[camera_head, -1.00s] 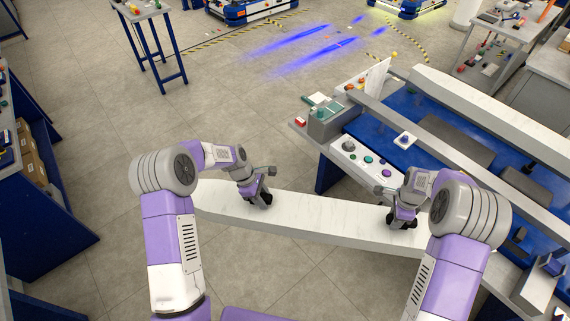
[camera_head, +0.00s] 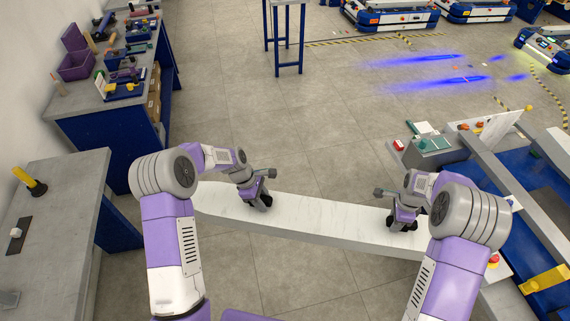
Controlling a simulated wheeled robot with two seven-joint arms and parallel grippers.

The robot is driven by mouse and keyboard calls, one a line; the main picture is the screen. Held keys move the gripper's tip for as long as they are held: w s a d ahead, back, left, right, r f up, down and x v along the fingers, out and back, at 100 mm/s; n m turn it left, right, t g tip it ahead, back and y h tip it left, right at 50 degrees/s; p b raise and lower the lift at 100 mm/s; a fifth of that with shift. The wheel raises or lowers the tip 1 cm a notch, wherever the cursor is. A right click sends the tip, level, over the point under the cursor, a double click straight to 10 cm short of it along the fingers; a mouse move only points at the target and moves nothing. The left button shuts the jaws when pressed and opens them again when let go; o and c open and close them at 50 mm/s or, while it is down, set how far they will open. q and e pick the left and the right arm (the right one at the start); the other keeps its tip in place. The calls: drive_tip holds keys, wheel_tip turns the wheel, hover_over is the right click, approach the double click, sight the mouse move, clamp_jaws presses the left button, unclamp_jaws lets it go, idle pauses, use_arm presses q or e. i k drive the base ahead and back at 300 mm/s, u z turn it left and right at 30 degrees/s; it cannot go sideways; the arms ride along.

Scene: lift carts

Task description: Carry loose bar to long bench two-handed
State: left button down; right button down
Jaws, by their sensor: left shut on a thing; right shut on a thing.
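The loose bar (camera_head: 320,216) is a long, pale, marbled beam held crosswise in front of me, above the floor. My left gripper (camera_head: 260,202) is shut on it near its left end. My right gripper (camera_head: 402,222) is shut on it towards its right end, which is partly hidden behind my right arm. A grey-topped bench (camera_head: 62,190) stands at the left edge; I cannot tell if it is the long bench. Another long grey-topped bench (camera_head: 75,118) with blue sides stands behind it.
A blue work table (camera_head: 545,185) with rails and a control panel is at the right, close to the bar's right end. Purple bins (camera_head: 75,65) and tools lie on the far-left bench. A tall blue-legged stand (camera_head: 290,70) is farther back. The middle floor is clear.

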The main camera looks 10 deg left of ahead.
sight(55, 293)
drive_tip(key=u, duration=1.25)
drive_tip(key=i, duration=1.3)
drive_tip(key=u, duration=2.5)
drive_tip(key=i, duration=0.35)
drive_tip(key=u, duration=0.1)
